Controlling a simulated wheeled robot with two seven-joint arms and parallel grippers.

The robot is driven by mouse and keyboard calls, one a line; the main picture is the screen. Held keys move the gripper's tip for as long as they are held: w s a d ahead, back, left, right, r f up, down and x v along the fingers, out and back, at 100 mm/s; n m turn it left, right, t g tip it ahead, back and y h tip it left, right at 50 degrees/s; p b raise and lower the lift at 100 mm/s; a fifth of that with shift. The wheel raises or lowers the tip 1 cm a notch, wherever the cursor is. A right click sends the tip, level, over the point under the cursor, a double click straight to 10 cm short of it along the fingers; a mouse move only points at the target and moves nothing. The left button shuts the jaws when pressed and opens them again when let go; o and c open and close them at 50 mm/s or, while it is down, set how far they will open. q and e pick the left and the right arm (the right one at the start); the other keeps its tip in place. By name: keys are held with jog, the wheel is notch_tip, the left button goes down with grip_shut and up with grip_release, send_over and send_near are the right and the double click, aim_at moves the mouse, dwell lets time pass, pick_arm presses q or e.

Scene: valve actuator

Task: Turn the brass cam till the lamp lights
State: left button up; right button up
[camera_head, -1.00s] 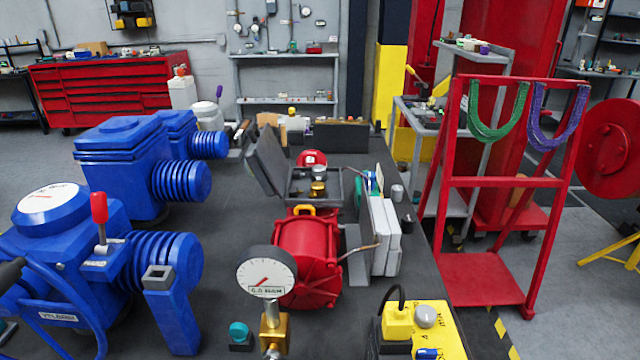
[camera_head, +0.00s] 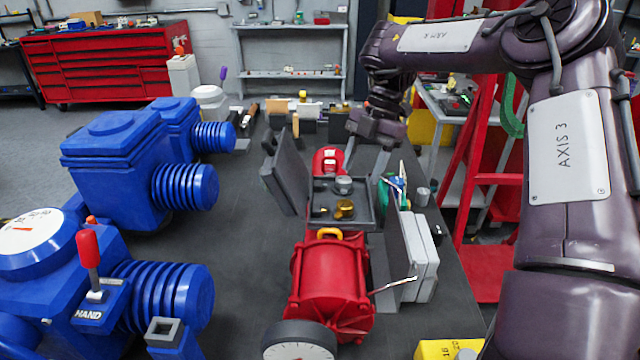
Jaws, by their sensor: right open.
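The brass cam (camera_head: 344,208) is a small gold piece inside the open grey switch box (camera_head: 372,222) on top of the red actuator (camera_head: 325,275). A grey round part (camera_head: 343,184) sits just behind it in the box. My right gripper (camera_head: 366,165) points down, open and empty, above and behind the box's right rear corner, apart from the cam. A yellow box (camera_head: 436,350) with a pale dome, possibly the lamp, is cut off at the bottom edge. I cannot tell whether it is lit. My left gripper is out of view.
The grey box lid (camera_head: 283,175) stands open on the left. White and grey panels (camera_head: 420,245) stand close on the right. A pressure gauge (camera_head: 300,343) is in front. Blue actuators (camera_head: 130,160) fill the left. The dark bench (camera_head: 245,240) between is clear.

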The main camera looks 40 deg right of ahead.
aim_at(346, 203)
jog(key=x, duration=0.2)
jog(key=a+x, duration=0.1)
jog(key=x, duration=0.2)
jog(key=p+x, duration=0.1)
jog(key=x, duration=0.1)
jog(key=shift+s+a, duration=0.15)
jog(key=shift+a, duration=0.2)
jog(key=c, duration=1)
